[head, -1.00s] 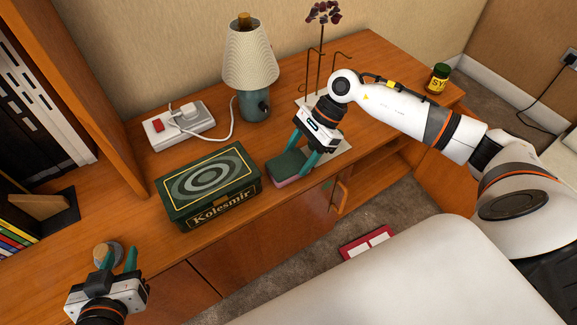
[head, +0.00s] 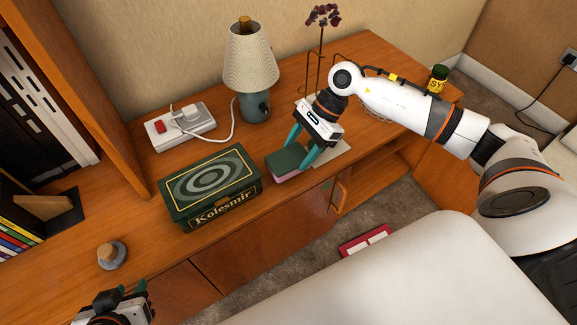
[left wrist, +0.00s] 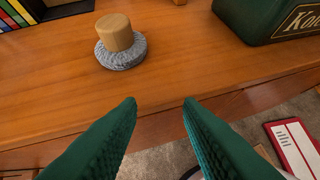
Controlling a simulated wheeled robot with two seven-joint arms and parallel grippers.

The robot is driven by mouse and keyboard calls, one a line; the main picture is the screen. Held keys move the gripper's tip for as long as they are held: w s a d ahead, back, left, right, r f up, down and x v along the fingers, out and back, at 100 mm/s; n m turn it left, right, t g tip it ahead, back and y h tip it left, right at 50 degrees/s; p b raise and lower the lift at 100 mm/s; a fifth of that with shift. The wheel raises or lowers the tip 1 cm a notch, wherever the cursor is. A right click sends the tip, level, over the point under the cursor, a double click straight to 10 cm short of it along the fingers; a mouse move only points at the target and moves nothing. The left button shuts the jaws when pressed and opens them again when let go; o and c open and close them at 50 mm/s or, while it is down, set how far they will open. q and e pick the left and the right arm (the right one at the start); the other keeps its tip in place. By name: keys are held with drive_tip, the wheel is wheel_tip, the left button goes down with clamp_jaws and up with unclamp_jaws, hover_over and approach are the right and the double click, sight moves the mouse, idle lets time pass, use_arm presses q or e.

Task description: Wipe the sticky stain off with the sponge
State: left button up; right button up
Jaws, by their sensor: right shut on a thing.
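The sponge (head: 287,163), dark green on top and pink below, is at the front edge of the wooden cabinet top, right of the green tin. My right gripper (head: 299,156) is shut on it, with its teal fingers reaching down to it. I cannot tell whether the sponge touches the wood. No stain shows; the sponge and gripper hide the wood beneath them. My left gripper (head: 134,291) is low at the left, in front of the cabinet edge. The left wrist view shows its fingers (left wrist: 160,104) open and empty.
A green Kolesmir tin (head: 210,187) stands left of the sponge. A wooden-knobbed grey round object (head: 112,256) sits near the left gripper. A jar (head: 437,80) stands far right.

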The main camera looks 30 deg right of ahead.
drive_tip(key=shift+r+p, duration=0.35)
drive_tip(key=shift+r, duration=0.8)
drive_tip(key=shift+r+p, duration=0.1)
drive_tip(key=shift+p, duration=0.2)
use_arm(q)
drive_tip(key=s+a+f+g+y, duration=0.1)
drive_tip(key=s+a+f+g, duration=0.1)
drive_tip(key=s, duration=0.3)
drive_tip(key=shift+s+f+g, duration=0.2)
drive_tip(key=shift+s+g, duration=0.2)
drive_tip(key=shift+g, duration=0.4)
drive_tip(key=shift+w+d+r, duration=0.1)
drive_tip(key=shift+w, duration=0.15)
